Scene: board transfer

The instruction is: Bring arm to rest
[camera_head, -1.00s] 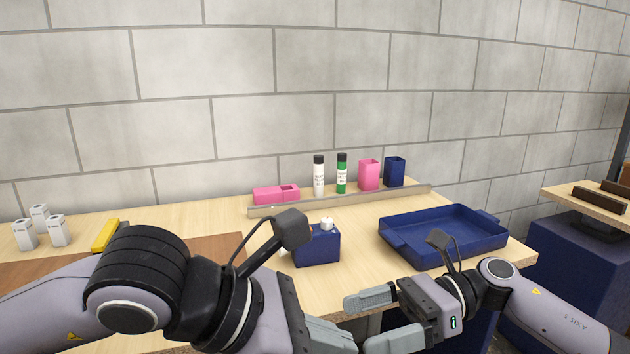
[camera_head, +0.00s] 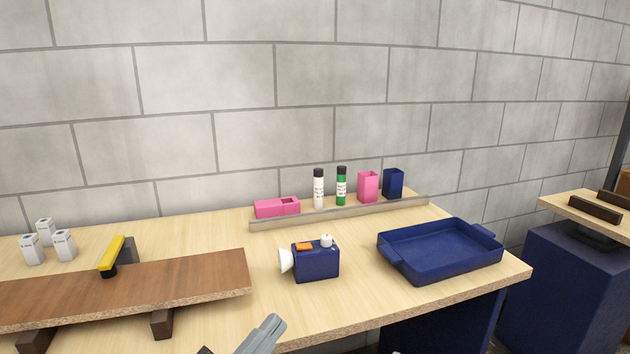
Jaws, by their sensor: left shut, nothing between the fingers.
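My left gripper (camera_head: 262,337) shows only in part at the bottom edge of the head view, in front of the table's front edge. Its grey fingers are together with nothing between them, and it is apart from the objects on the table. The rest of the left arm is mostly out of the picture. My right gripper is not in view. A brown board (camera_head: 190,279) lies on dark supports (camera_head: 162,323) at the left of the wooden table (camera_head: 345,318).
A blue box (camera_head: 317,264) with a white cone stands mid-table. A blue tray (camera_head: 440,263) lies right. A rail (camera_head: 340,213) with bottles and cups runs behind. A yellow-handled tool (camera_head: 113,252) and white blocks (camera_head: 64,245) stand left. A blue pedestal (camera_head: 560,290) is at far right.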

